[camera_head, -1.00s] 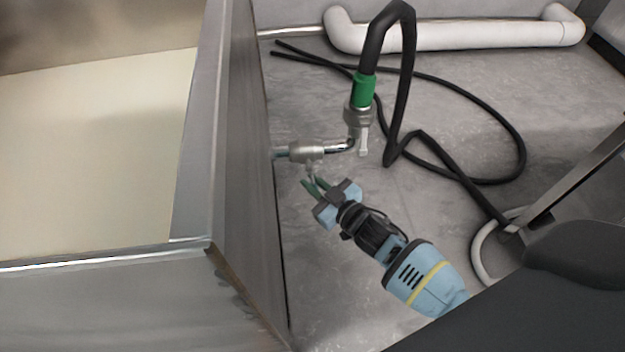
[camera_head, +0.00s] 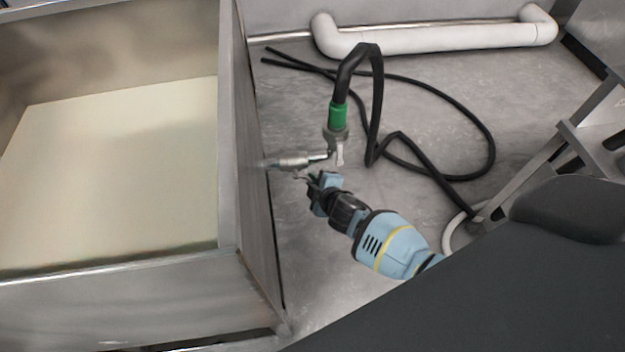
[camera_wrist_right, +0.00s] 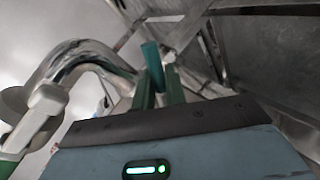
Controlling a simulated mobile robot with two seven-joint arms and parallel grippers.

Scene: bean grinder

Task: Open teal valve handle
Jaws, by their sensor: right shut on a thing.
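The metal valve (camera_head: 292,161) sits on a pipe coming out of the side wall of the steel basin. My right gripper (camera_head: 309,179) is just below the valve, its fingers small and partly hidden in the head view. In the right wrist view, a teal handle (camera_wrist_right: 153,62) stands at the tips of my green fingers (camera_wrist_right: 160,88), which are shut on it. The handle cannot be made out clearly in the head view. My left gripper is not in view.
A steel basin (camera_head: 228,130) with a pale bottom fills the left. A green connector (camera_head: 338,116) with a black hose (camera_head: 376,110) rises behind the valve. A thick white pipe (camera_head: 430,38) runs along the back.

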